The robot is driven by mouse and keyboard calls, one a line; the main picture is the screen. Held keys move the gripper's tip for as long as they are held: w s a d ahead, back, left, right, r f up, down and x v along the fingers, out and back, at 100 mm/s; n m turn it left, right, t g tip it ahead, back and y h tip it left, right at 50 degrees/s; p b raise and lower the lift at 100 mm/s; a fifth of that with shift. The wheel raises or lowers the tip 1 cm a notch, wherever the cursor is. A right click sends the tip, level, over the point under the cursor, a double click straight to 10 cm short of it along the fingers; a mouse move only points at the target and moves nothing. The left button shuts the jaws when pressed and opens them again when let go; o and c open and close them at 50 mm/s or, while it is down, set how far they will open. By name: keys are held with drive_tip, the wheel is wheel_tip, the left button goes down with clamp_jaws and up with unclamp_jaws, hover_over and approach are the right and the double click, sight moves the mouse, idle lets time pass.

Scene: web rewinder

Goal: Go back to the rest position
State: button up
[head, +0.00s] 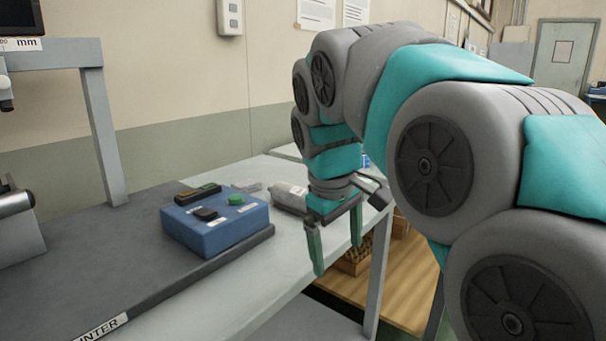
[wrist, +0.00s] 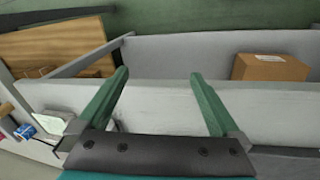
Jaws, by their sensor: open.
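My gripper (head: 338,246) hangs at the end of my arm with its green fingers pointing down over the right edge of the light grey table (head: 262,290). The fingers are apart and nothing is between them. In the wrist view my gripper (wrist: 160,98) also shows open and empty, with a grey surface below it. A blue control box (head: 216,222) with a green button stands to the left of the fingers, apart from them. A grey cylinder (head: 289,196) lies on the table just left of my gripper.
A grey frame post (head: 104,135) rises at the left. Below the table's right side are a wooden surface (head: 400,300) and a brown crate (head: 353,262). The wrist view shows a cardboard box (wrist: 270,67) on a lower surface. The front of the table is clear.

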drive_tip(key=s+d+f+m+g, duration=0.2)
drive_tip(key=s+d+f+m, duration=0.2)
drive_tip(key=s+f, duration=0.6)
drive_tip(key=s+d+f+m+g+y, duration=0.1)
drive_tip(key=s+d+f+m, duration=0.3)
drive_tip(key=s+f, duration=0.6)
drive_tip(key=s+d, duration=0.1)
drive_tip(key=s, duration=0.6)
drive_tip(key=shift+f+g, duration=0.4)
drive_tip(key=shift+d, duration=0.1)
